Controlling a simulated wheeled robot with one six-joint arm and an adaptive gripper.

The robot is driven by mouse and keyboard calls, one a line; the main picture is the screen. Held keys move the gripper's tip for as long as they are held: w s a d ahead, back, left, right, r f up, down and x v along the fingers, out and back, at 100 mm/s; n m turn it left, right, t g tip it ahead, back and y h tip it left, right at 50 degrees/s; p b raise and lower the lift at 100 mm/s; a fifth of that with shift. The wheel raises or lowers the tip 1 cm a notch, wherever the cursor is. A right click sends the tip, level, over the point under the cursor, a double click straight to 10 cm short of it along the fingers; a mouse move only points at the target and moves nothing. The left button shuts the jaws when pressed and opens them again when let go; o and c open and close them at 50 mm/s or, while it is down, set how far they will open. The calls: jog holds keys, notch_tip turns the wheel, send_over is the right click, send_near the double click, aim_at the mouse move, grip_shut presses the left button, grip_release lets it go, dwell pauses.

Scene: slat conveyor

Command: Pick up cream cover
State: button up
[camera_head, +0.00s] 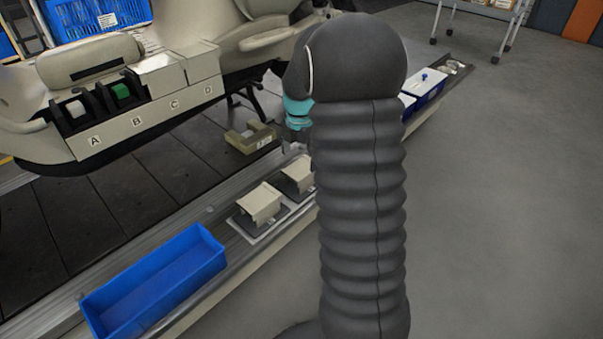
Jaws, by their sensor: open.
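A cream cover (261,203) sits on a dark grey pad on the side rail, right of the near blue bin. A second, similar cream cover (298,172) sits on a dark pad just beyond it, close to my arm. Cream lids also close the console compartments marked C (160,68) and D (197,55). My gripper (297,148) is below the teal ring of my arm, near the farther cover on the rail. It is open, but my arm hides most of it, so I cannot tell its gap to that cover.
An empty blue bin (160,275) stands on the near rail. Compartments A and B are open and hold white and green items. A khaki bracket (250,138) lies on the slats. Another blue bin (430,84) with white contents is right of my arm. Grey floor is clear at right.

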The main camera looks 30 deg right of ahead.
aim_at(300, 168)
jog(key=shift+d+f+b, duration=0.1)
jog(key=shift+f+b, duration=0.3)
jog(key=shift+f, duration=2.3)
jog(key=shift+r, duration=0.1)
jog(key=c, duration=1.4)
